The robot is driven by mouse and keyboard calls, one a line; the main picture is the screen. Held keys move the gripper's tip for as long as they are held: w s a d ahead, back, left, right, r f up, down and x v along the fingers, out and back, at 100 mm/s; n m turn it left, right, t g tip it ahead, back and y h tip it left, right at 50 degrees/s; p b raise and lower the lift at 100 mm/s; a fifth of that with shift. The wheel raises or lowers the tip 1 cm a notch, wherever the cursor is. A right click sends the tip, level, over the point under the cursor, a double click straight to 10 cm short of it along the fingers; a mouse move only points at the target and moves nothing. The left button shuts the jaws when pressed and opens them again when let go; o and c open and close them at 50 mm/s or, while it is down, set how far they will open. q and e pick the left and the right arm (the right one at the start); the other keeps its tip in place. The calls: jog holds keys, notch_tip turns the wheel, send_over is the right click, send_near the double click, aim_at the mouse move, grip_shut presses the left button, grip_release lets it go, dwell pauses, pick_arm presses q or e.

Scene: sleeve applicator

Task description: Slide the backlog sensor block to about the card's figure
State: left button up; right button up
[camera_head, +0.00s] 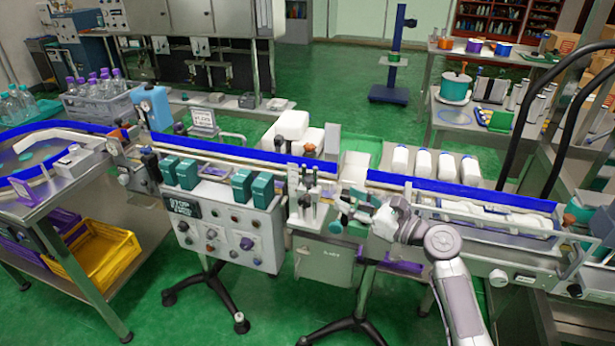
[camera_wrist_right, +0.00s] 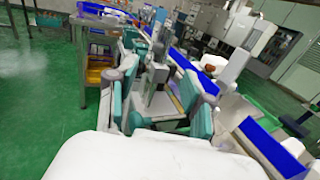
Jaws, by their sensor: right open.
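My right gripper (camera_head: 346,208) is open, reaching in from the lower right in front of the conveyor line, its fingers pointing left. In the right wrist view its teal-padded fingers (camera_wrist_right: 163,112) are spread, with a grey upright fixture (camera_wrist_right: 157,80) seen between them. In the head view that fixture (camera_head: 308,208) has posts and stands just left of the fingertips; contact cannot be told. I cannot tell for sure which part is the backlog sensor block. A small white card (camera_head: 203,117) with unreadable text stands behind the conveyor. My left gripper is out of view.
A control box (camera_head: 222,225) with knobs and teal blocks (camera_head: 187,173) sits left of the fixture. Blue-railed conveyor (camera_head: 460,192) carries white packs on the right. A yellow crate (camera_head: 105,260) lies under the left table.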

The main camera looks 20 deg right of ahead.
aim_at(313, 181)
jog(key=p+x, duration=0.1)
jog(key=x, duration=1.1)
jog(key=shift+w+a+f, duration=0.1)
jog(key=shift+w, duration=0.2)
grip_shut()
